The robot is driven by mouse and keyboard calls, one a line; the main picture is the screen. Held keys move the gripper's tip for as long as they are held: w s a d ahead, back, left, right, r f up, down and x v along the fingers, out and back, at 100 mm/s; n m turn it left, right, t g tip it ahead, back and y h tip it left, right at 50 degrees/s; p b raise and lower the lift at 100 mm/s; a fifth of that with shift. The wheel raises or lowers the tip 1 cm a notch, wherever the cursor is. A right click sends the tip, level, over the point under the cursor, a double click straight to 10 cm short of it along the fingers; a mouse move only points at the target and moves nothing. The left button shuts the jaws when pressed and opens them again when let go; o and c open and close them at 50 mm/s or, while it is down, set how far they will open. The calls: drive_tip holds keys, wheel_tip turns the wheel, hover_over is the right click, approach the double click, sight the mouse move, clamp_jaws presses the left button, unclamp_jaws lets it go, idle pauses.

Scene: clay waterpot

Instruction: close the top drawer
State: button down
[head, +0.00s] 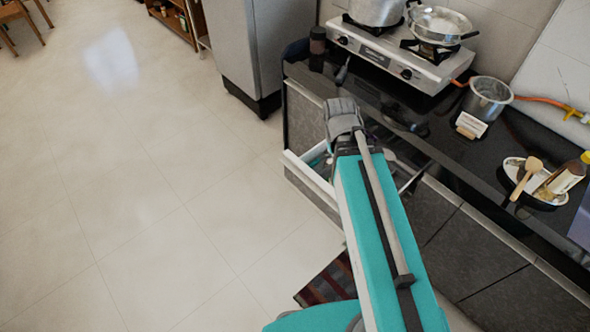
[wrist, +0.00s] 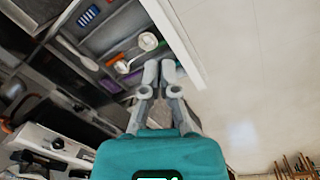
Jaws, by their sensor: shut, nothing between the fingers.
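The top drawer stands pulled out from the dark counter. Its white front edge (head: 309,174) shows left of my arm in the head view, and my arm covers much of the drawer. In the wrist view the drawer (wrist: 182,40) is open across the top, with its pale front panel running down to the right. My gripper (wrist: 160,67) is shut and empty. In that picture its fingertips overlap the drawer area near the front panel; whether they touch it I cannot tell. The head view shows only the grey end of my arm above the drawer.
Inside the drawer lie a white ladle (wrist: 147,41) and several colored utensils. The black counter (head: 400,125) carries a gas stove (head: 390,55), a steel pot (head: 488,98) and a plate (head: 535,180). A grey fridge (head: 262,45) stands beyond. The pale floor (head: 150,200) at left is clear.

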drive_tip(key=w+a+f+n+t+h+b, duration=0.15)
drive_tip(key=w+f+n+h+b, duration=0.35)
drive_tip(key=f+b, duration=0.65)
drive_tip(key=n+t+h+b, duration=0.85)
drive_tip(key=n+b, duration=0.95)
drive_tip(key=b, duration=1.4)
approach(290, 163)
drive_tip(key=s+a+r, duration=0.1)
drive_tip(key=s+a, duration=0.1)
drive_tip(key=s, duration=0.1)
drive_tip(key=shift+a+r+n+t, duration=0.25)
drive_tip(key=shift+a+n+t, duration=0.15)
drive_tip(key=shift+a+n, duration=0.15)
drive_tip(key=x, duration=1.4)
drive_tip(key=shift+w, duration=0.15)
